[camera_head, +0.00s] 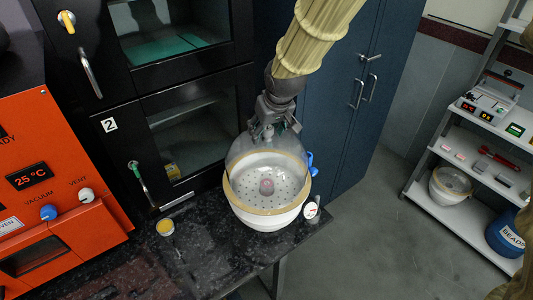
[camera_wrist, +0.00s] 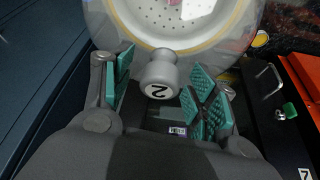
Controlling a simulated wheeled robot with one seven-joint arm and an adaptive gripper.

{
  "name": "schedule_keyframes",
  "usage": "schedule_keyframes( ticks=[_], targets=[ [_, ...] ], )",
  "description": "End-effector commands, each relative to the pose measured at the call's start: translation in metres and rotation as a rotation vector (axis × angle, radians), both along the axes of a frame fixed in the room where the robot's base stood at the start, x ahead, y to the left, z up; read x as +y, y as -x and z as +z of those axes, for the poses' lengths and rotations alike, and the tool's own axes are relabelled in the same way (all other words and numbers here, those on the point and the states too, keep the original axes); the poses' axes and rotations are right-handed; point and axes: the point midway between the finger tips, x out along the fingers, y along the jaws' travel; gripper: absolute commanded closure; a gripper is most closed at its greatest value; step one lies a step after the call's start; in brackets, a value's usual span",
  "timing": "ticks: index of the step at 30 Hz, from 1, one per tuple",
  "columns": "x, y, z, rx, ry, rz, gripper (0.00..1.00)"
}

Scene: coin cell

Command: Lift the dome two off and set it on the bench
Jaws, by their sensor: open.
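Dome two (camera_head: 240,155) is a clear glass dome seated on a white bowl-shaped base (camera_head: 266,217) with a tan rim. The base stands at the right end of the dark bench (camera_head: 205,232). A perforated white plate with a small pinkish item (camera_head: 267,186) shows through the glass. My gripper (camera_head: 265,130) is at the top of the dome. In the wrist view the dome's grey knob (camera_wrist: 159,76), marked 2, lies between the teal finger pads of my open gripper (camera_wrist: 162,92). Whether the pads touch the knob is unclear, but gaps show on both sides.
A small yellow-topped jar (camera_head: 165,228) stands left of the base, and a round gauge (camera_head: 311,210) is close at its right. The orange oven (camera_head: 60,170) and black cabinet (camera_head: 195,130) border the bench. Some bare bench lies left of the base. A white shelf (camera_head: 455,215) stands far right.

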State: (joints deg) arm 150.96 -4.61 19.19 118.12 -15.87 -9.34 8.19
Motion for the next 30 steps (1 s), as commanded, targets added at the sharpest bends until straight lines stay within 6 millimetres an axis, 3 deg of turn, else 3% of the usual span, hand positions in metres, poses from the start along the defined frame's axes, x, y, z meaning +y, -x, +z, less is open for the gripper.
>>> schedule_keyframes(
  ticks=[5, 6, 15, 30],
  targets=[
    [-0.0001, -0.0002, -0.0001, -0.001, 0.000, 0.000, 0.42],
    [-0.0001, -0.0002, -0.0001, -0.001, -0.001, -0.001, 0.45],
    [-0.0002, -0.0001, -0.0001, 0.000, 0.000, -0.001, 1.00],
    [-0.0001, -0.0006, 0.0025, -0.002, -0.001, -0.001, 1.00]
  ],
)
